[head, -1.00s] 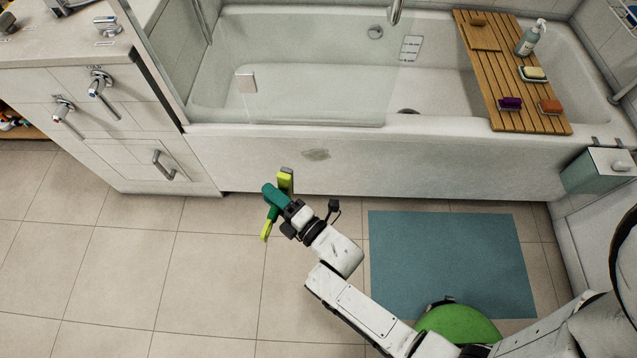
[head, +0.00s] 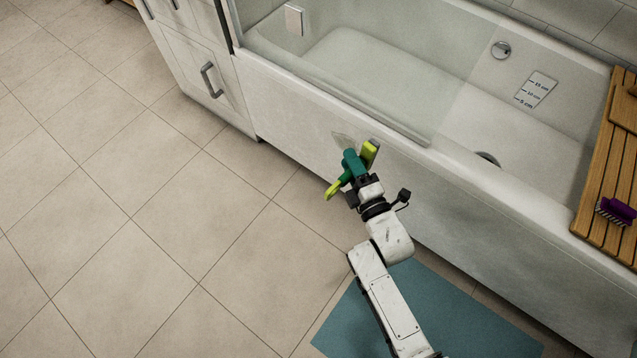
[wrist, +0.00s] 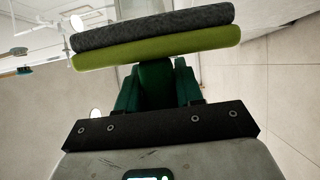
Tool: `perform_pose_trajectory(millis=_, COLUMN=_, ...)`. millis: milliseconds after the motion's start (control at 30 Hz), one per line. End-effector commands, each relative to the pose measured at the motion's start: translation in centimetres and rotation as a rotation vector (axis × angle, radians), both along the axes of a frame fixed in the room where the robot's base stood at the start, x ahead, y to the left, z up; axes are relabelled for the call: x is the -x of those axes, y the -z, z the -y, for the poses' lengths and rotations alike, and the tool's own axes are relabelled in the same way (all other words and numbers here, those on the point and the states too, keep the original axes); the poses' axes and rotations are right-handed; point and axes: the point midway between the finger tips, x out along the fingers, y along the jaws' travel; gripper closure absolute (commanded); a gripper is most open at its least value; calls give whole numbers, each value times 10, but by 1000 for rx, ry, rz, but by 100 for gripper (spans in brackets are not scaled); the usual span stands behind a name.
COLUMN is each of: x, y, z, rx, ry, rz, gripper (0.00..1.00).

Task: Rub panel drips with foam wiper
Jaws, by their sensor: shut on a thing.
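The drips show as a dull grey-green patch (head: 343,140) on the white bath panel (head: 470,225). My gripper (head: 354,168) is shut on the foam wiper (head: 370,152), which has lime-green parts. In the head view the wiper lies just right of and below the patch and partly covers it. I cannot tell whether it touches the panel. In the wrist view the wiper's long pad (wrist: 155,48), lime with a dark grey foam layer, lies crosswise beyond my dark green fingers (wrist: 156,88).
The bathtub rim (head: 330,85) and glass screen run above the panel. A vanity cabinet (head: 205,85) stands left. A wooden bath board (head: 595,190) with a purple brush (head: 615,211) lies right. A blue mat (head: 460,315) lies below my arm; the tiled floor (head: 120,250) is clear.

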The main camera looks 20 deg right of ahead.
Motion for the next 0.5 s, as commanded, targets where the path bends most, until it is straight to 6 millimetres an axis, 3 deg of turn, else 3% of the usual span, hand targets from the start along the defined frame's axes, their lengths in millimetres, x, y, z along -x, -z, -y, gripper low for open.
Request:
perform_pose_trajectory(millis=33, x=-6, y=24, z=-2, rx=1, ry=-10, rz=2, gripper=100)
perform_pose_trajectory(millis=500, x=-52, y=118, z=-23, rx=-3, ry=-80, rz=5, gripper=100)
